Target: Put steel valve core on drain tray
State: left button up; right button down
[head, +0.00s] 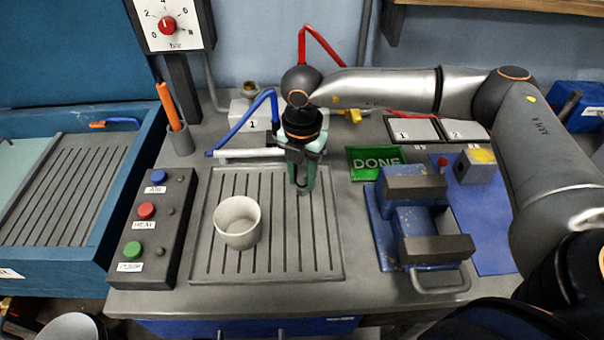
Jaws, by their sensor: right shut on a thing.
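The drain tray (334,262) is a grey slotted plate in the middle of the bench, with a white cup standing on its left half. My right gripper (303,187) points down over the tray's back right part, its green fingers shut on a small grey piece, which I take as the steel valve core (303,190). The fingers hide most of the core. I cannot tell whether it touches the tray. My left gripper is out of view.
The white cup (238,223) stands left of the gripper. A button box (153,228) flanks the tray on the left, a blue vise (413,228) on the right. A green DONE sign (375,162) and blue lever (243,122) are close behind. The tray's front right is clear.

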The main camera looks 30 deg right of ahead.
aim_at(302, 173)
jog(key=shift+f, duration=0.1)
jog(key=c, duration=1)
grip_release()
jog(key=shift+f, duration=0.1)
jog(key=o, duration=0.5)
jog(key=shift+c, duration=0.2)
jog(key=shift+r, duration=0.65)
notch_tip(302, 173, up, 11)
jog(key=b, duration=0.1)
